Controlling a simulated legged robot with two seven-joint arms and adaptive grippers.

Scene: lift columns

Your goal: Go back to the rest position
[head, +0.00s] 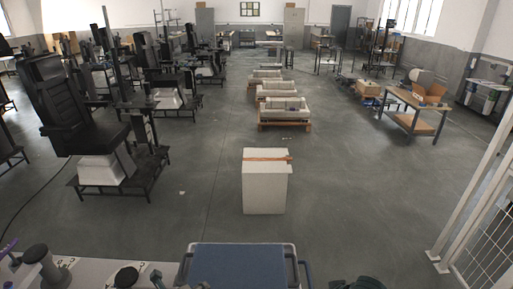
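No gripper of mine can be made out in the head view. A dark shape is cut off by the bottom edge, right of the middle, and I cannot tell what it is. A cart with a blue top (238,266) and a pale rim stands at the bottom middle, directly in front of me. A pale box-like block (265,187) with an orange-brown strip (266,155) across its top stands upright on the floor beyond the cart.
A pale bench (85,272) with dark knob-like parts is at the lower left. Black seats on stands (78,110) line the left. Low pallets (284,112) lie ahead. A wooden table (416,110) and white fence (480,205) are right. Grey floor between is open.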

